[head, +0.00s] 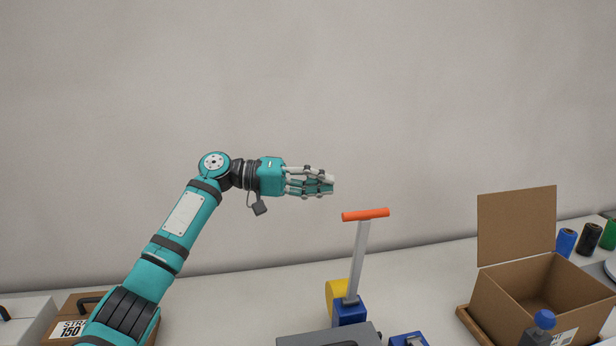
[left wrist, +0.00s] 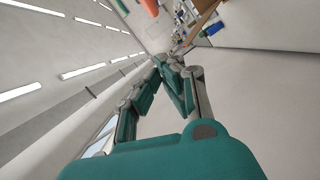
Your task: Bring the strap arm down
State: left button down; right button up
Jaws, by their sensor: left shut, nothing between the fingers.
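The strap arm (head: 358,260) is a grey bar with an orange crossbar handle (head: 365,214). It stands nearly upright, tilted slightly right, on a blue base (head: 349,313) with a yellow round part (head: 336,297) beside it. An orange piece, likely the handle, shows at the top of the left wrist view (left wrist: 150,7). My left gripper (head: 328,184) is shut and empty. In the head view it appears above and left of the handle, with a visible gap. Its fingers also show in the left wrist view (left wrist: 168,62). My right gripper is in neither view.
An open cardboard box (head: 510,306) stands at the right, with a blue-capped bottle (head: 543,322) in front. Coloured spools (head: 589,239) are at the far right. A grey case (head: 325,338) and a blue item (head: 408,339) lie at the front. A pale wall stands behind.

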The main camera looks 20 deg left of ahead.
pick_arm(q)
jog(key=s+d+f+p, duration=0.1)
jog(key=d+f+p, duration=0.1)
jog(key=d, duration=0.4)
jog(key=shift+s+p, duration=0.15)
jog(key=shift+p, duration=0.65)
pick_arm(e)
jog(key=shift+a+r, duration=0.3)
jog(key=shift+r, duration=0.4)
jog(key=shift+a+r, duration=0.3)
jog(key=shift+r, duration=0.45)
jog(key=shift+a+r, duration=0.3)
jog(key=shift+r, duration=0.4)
pick_arm(q)
jog(key=shift+f, duration=0.1)
